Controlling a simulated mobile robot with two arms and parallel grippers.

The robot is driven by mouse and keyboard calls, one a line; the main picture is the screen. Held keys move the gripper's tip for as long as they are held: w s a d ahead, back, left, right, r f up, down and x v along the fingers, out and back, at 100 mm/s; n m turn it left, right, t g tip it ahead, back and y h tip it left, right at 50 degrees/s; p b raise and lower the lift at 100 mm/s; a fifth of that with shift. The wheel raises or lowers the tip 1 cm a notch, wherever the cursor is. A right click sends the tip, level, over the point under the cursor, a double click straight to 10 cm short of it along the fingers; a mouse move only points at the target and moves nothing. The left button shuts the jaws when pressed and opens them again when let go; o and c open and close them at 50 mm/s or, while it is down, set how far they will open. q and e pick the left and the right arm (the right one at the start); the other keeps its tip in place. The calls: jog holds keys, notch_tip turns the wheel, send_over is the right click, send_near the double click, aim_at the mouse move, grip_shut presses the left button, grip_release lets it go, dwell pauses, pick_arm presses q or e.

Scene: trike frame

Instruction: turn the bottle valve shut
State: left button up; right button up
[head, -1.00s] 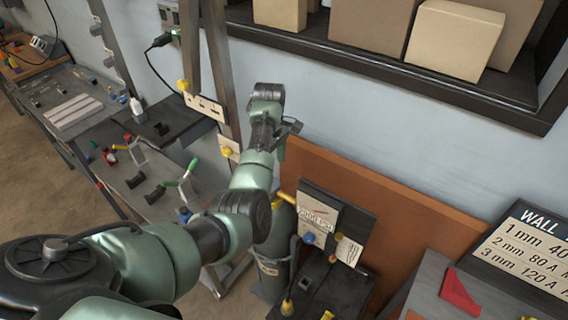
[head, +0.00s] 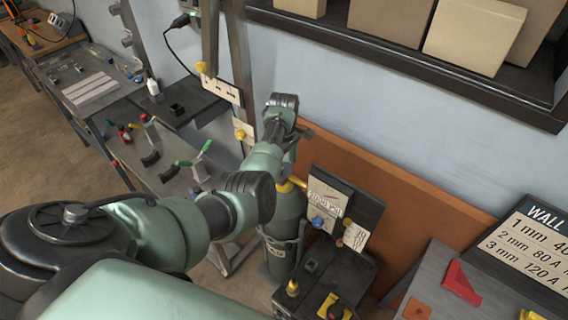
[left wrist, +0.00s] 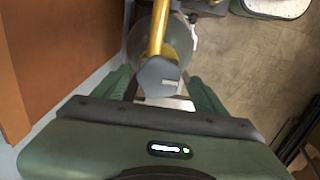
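The green gas bottle (head: 287,212) stands upright beside the dark welding machine (head: 322,268), with a yellow pipe (head: 297,184) at its top. The bottle valve is hidden behind my arm in the head view. My left gripper (left wrist: 161,84) is open, with one green finger on each side of the knob. Gaps seem to show beside it; contact is unclear. My right gripper is out of view.
An orange-brown panel (head: 400,192) stands close behind the bottle. A grey workbench (head: 180,172) with clamps is at left. A shelf with boxes (head: 474,38) hangs above. A grey table with a red piece (head: 461,283) is at right.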

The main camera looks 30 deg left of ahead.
pick_arm(q)
jog(key=c, duration=1)
jog(key=shift+c, duration=0.9)
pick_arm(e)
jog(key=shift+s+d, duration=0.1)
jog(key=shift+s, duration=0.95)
